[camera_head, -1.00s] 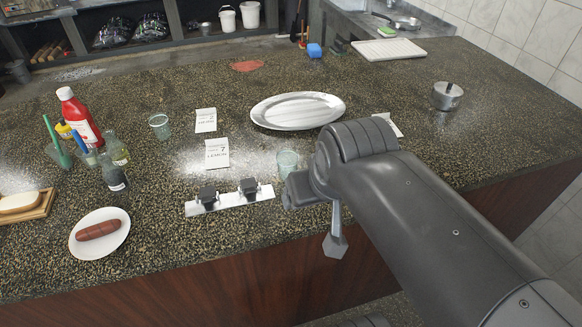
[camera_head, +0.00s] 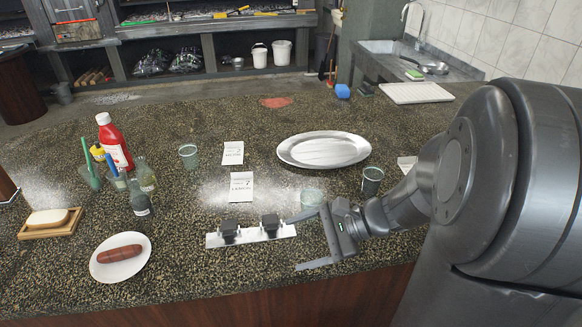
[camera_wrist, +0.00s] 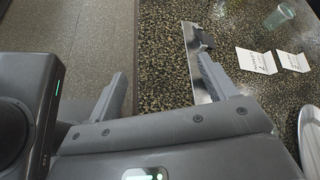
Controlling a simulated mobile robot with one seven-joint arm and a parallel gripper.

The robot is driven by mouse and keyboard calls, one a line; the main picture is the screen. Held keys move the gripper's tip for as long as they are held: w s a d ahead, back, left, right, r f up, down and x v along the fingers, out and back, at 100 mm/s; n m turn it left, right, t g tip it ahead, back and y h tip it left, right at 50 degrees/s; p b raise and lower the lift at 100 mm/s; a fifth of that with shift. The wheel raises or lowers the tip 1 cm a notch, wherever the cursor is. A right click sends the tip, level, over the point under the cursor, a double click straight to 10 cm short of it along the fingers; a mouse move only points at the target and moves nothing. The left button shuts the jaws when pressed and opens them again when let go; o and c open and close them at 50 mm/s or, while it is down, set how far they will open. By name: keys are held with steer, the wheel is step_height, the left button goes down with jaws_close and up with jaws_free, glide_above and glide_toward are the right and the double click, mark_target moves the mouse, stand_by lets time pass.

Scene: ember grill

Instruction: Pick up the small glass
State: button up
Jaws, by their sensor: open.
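Three glasses stand on the speckled counter in the head view. A clear greenish glass (camera_head: 312,194) is just behind my gripper's far finger, partly covered by it. A darker glass (camera_head: 372,181) stands to its right, near my forearm. Another clear glass (camera_head: 188,156) stands at left beside the paper cards; it appears to be the glass at upper right in the wrist view (camera_wrist: 280,16). I cannot tell which one is the small glass. My gripper (camera_head: 296,242) is open and empty at the counter's front edge. Its spread fingers also show in the wrist view (camera_wrist: 160,75).
A metal strip with two black blocks (camera_head: 252,235) lies just left of my fingers. An oval plate (camera_head: 323,149) and paper cards (camera_head: 241,186) lie behind. Bottles (camera_head: 115,142), a sausage plate (camera_head: 120,262) and a sponge tray (camera_head: 50,224) fill the left. The back middle is mostly clear.

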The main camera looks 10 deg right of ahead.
mark_target(303, 192)
steer(key=w+d+m+t, duration=0.1)
steer(key=w+m, duration=0.1)
steer(key=w+d+f+m+t+y, duration=0.1)
steer(key=w+d+m+t, duration=0.1)
steer(key=w+d+f+m+t+y, duration=0.1)
steer(key=d+m+t, duration=0.1)
steer(key=shift+w+d+m, duration=0.2)
steer(key=shift+w+m, duration=0.2)
steer(key=w+d+m+t, duration=0.1)
steer(key=d, duration=0.1)
steer(key=w+d+f+m+t+h, duration=0.1)
steer(key=d+m+t, duration=0.1)
steer(key=w+d+f+m+t, duration=0.1)
steer(key=m+t, duration=0.1)
steer(key=shift+d, duration=0.4)
steer(key=shift+w+d+m+t+h, duration=0.1)
steer(key=shift+w+m+t+h, duration=0.1)
steer(key=shift+m+t+h, duration=0.1)
steer(key=x, duration=0.5)
steer(key=shift+w, duration=0.1)
steer(key=x, duration=0.5)
steer(key=shift+w+d, duration=0.1)
steer(key=shift+w, duration=0.25)
steer(key=shift+r, duration=0.1)
steer(key=c, duration=1.1)
